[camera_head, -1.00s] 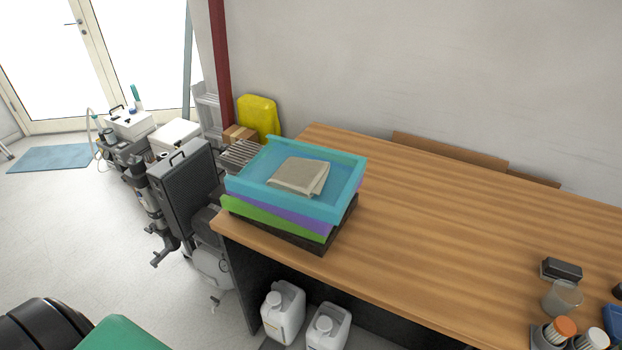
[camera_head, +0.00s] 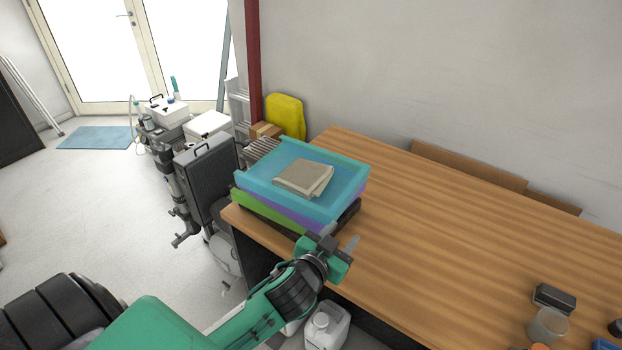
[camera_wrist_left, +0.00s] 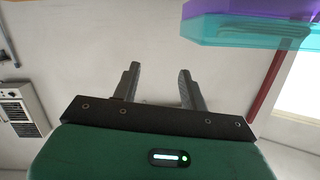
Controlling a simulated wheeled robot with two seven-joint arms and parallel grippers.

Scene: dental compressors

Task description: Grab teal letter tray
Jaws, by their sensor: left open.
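The teal letter tray (camera_head: 345,190) is the top one of a stack at the left end of the wooden table. A folded beige cloth (camera_head: 303,178) lies in it. Under it are a purple tray (camera_head: 300,218) and a green tray (camera_head: 262,212), with a dark tray at the bottom. My left gripper (camera_head: 340,241) is open and empty, in front of the stack's near right corner and apart from the teal tray. In the left wrist view, the open fingers (camera_wrist_left: 159,72) have nothing between them; the teal tray (camera_wrist_left: 240,31) shows at upper right. My right gripper is out of view.
The wooden table (camera_head: 450,230) is clear right of the stack. A dark block (camera_head: 554,297) and a cup (camera_head: 547,325) stand at its far right. A white canister (camera_head: 326,328) stands below the front edge. Grey equipment (camera_head: 205,175) stands left of the table.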

